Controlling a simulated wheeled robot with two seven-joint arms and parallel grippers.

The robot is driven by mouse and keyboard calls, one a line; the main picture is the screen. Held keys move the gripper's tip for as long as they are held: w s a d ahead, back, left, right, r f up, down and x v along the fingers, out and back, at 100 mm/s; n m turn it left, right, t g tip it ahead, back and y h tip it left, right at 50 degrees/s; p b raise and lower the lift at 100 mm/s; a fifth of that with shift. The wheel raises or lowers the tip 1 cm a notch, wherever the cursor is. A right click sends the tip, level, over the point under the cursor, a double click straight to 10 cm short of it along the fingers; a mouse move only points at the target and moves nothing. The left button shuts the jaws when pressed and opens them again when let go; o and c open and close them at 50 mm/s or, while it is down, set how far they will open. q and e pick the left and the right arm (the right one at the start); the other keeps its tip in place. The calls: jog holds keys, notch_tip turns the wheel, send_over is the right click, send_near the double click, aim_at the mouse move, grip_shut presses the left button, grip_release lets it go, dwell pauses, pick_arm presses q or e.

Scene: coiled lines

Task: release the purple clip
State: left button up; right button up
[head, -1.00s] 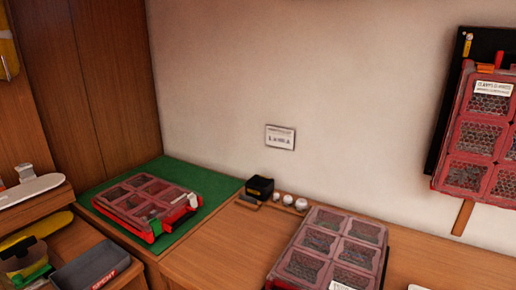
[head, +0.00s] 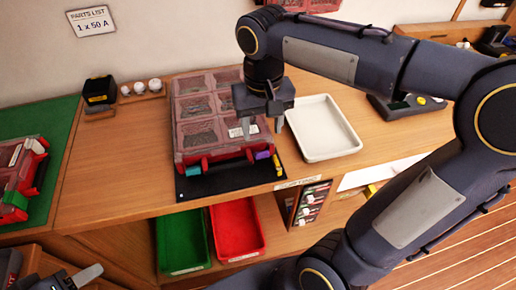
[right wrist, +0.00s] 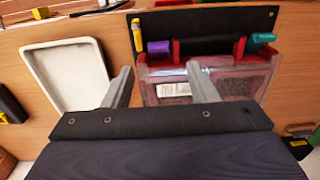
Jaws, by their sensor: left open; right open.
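The purple clip (head: 262,155) sits on the front edge of a red case (head: 207,119) with a clear lid, right of the handle. It also shows in the right wrist view (right wrist: 158,48). A teal clip (head: 192,171) is on the other side of the handle. The lid looks closed; I cannot tell whether the purple clip is latched. My right gripper (head: 262,126) is open and empty above the right part of the case, short of the clip. My left gripper (head: 68,278) is open at the bottom left corner, far from this case and partly cut off.
The case lies on a black board (head: 226,181) with a yellow marker (head: 278,166) beside the clip. A white tray (head: 322,128) stands close on the right. Green (head: 182,240) and red (head: 237,229) bins are below. Another case (head: 20,178) is at left.

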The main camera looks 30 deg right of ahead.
aim_at(262, 152)
notch_tip(262, 152, down, 8)
jog(key=shift+d+r+b, duration=0.1)
jog(key=shift+r+b, duration=0.05)
jog(key=shift+b, duration=0.2)
jog(key=shift+c, duration=0.2)
